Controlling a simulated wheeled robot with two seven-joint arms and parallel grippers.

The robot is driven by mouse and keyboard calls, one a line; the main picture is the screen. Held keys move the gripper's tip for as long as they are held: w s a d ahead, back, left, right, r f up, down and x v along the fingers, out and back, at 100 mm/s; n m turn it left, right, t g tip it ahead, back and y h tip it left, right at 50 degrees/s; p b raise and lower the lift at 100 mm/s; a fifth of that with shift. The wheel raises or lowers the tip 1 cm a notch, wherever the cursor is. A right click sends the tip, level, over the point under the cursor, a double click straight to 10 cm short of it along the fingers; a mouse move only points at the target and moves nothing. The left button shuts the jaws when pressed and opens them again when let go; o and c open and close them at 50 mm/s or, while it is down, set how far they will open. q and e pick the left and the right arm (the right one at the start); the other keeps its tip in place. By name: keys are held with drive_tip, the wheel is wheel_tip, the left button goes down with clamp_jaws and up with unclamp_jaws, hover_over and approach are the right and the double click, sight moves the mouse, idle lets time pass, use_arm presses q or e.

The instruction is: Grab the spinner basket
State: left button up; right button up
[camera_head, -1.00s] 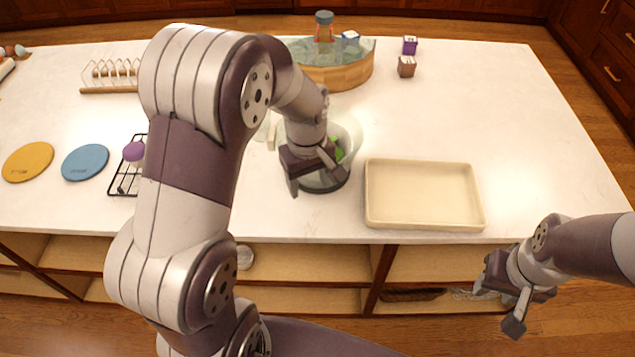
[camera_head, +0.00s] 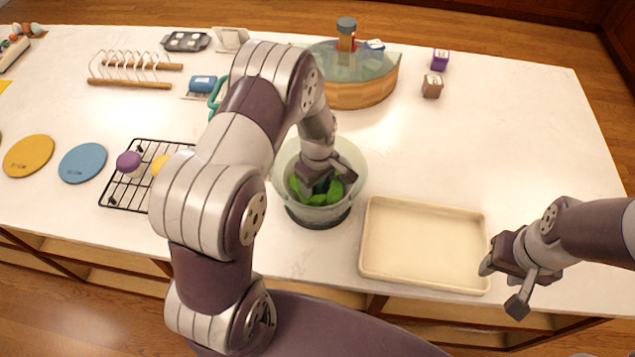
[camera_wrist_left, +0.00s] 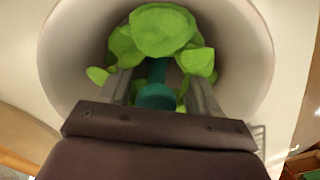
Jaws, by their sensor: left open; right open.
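The salad spinner, a translucent round bowl (camera_head: 352,160) on a dark base, stands on the counter's near side, left of the tray. Green leaves (camera_head: 335,190) lie inside it; I cannot clearly separate the basket from the bowl. In the left wrist view, a pale round wall (camera_wrist_left: 245,60) surrounds the leaves (camera_wrist_left: 162,30) and an upright teal post (camera_wrist_left: 157,92). My left gripper (camera_head: 326,188) is open and points down inside the bowl, its fingers on either side of the post. My right gripper (camera_head: 502,287) is open and empty at the counter's front right.
A cream tray (camera_head: 425,245) lies right of the spinner. A wooden tub (camera_head: 365,93) with a glassy top stands behind it. A black wire rack (camera_head: 122,190), blue disc (camera_head: 83,163) and yellow disc (camera_head: 29,156) are at left. The counter's right rear is mostly clear.

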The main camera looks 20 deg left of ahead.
use_arm(q)
drive_tip(key=shift+w+d+f, duration=0.1)
drive_tip(key=shift+w+f, duration=0.15)
drive_tip(key=shift+f, duration=0.75)
drive_tip(key=shift+r, duration=0.1)
clamp_jaws()
